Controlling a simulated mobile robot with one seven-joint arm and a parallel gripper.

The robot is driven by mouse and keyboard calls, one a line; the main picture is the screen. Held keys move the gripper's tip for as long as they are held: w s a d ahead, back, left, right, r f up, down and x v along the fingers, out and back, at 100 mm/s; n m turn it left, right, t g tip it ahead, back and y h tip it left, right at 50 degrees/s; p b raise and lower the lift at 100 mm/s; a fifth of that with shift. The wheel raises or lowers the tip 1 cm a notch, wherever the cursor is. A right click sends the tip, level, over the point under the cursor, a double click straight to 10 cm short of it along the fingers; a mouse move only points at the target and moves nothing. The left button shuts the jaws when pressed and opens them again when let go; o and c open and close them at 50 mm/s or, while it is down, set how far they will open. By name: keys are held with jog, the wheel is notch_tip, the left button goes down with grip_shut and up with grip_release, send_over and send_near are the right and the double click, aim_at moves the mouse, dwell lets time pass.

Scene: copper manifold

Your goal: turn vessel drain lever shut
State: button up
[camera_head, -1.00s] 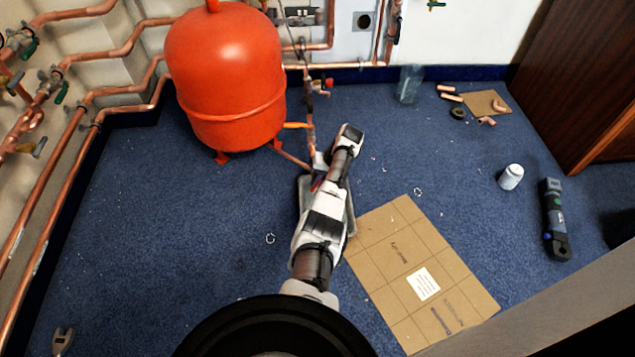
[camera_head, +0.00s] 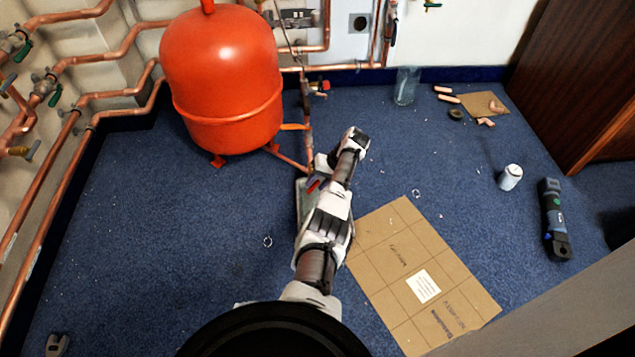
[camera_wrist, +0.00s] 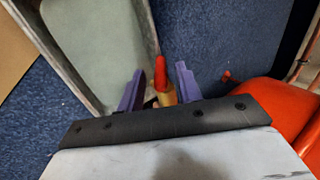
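The vessel drain lever (camera_wrist: 160,74) shows in the wrist view as a red handle on a brass body, pointing up the picture. My gripper (camera_wrist: 160,70) is open, its two purple fingers on either side of the red handle with gaps visible on both sides. Whether the handle lies at fingertip depth is hard to tell. The lower part of the brass body is hidden behind my gripper's dark plate. The orange-red vessel (camera_head: 222,80) stands on the floor in the head view and its edge fills the right of the wrist view (camera_wrist: 285,112). My arm partly covers the drain area in the head view.
A grey tray (camera_wrist: 68,42) lies beside the lever. Cardboard (camera_head: 405,262) lies flat to the right of my arm. Copper pipes (camera_head: 110,88) run along the left wall. A white can (camera_head: 510,177) and a power tool (camera_head: 553,220) stand or lie farther right.

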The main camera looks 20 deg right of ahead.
jog(key=shift+r, duration=0.1)
jog(key=p+v, duration=0.4)
jog(key=v, duration=0.9)
jog(key=shift+d+r, duration=0.15)
jog(key=shift+r, duration=0.15)
jog(key=shift+c, duration=0.4)
jog(key=shift+p, duration=0.45)
jog(key=shift+c, duration=1.3)
jog(key=a+h+p, duration=0.2)
jog(key=a+p, duration=0.1)
jog(key=a+m+g+h+p, duration=0.1)
jog(key=a+h+p, duration=0.1)
jog(key=a+p, duration=0.1)
jog(key=a+f+h+p, duration=0.1)
jog(key=a+h+p, duration=0.1)
jog(key=p, duration=0.3)
jog(key=shift+w+a+g, duration=0.3)
jog(key=shift+a, duration=0.45)
grip_shut()
jog(key=a+r+t+h+p, duration=0.2)
jog(key=a+r+h+p, duration=0.1)
jog(key=a+h+p, duration=0.3)
jog(key=y+b, duration=0.1)
jog(key=b, duration=1)
send_over(309, 190)
jog(key=shift+f, duration=5.5)
